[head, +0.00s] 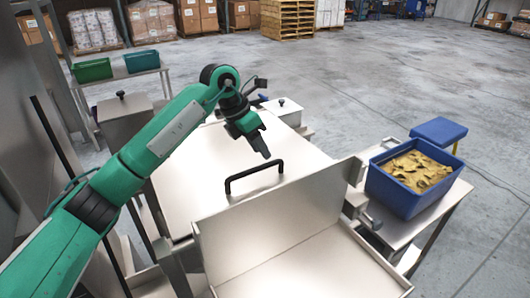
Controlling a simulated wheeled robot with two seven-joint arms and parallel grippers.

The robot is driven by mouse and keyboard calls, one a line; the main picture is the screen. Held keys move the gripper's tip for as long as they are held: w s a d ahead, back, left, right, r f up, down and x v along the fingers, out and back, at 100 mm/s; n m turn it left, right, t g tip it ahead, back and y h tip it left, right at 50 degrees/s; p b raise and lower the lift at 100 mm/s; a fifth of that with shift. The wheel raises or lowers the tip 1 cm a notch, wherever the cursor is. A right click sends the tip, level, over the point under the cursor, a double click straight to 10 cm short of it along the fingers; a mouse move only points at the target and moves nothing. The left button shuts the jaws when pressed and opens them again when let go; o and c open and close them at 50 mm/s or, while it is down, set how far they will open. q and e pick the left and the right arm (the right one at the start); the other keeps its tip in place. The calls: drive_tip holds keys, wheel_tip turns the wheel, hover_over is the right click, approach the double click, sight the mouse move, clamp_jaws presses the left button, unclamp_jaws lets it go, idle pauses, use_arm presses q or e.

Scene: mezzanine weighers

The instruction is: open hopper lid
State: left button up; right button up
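The hopper lid (200,185) is a broad, pale metal panel in the middle of the head view. It looks shut and lies flat or slightly sloped. A black bar handle (254,175) stands on its near part. My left gripper (264,152) points down over the lid, just beyond the handle. It looks apart from the handle, with nothing seen in it. Its fingers overlap from this side, so their opening cannot be told. The hopper's inside is hidden. My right gripper is not in view.
A raised metal plate (275,212) and a shallow metal tray (320,270) stand in front of the lid. At right, a blue crate (400,198) of tan material sits on a side table (440,198), near a blue stool (438,130). Green bins (92,70) stand at the back left.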

use_arm(q)
drive_tip(key=shift+p+x, duration=0.3)
drive_tip(key=shift+x, duration=1.65)
clamp_jaws()
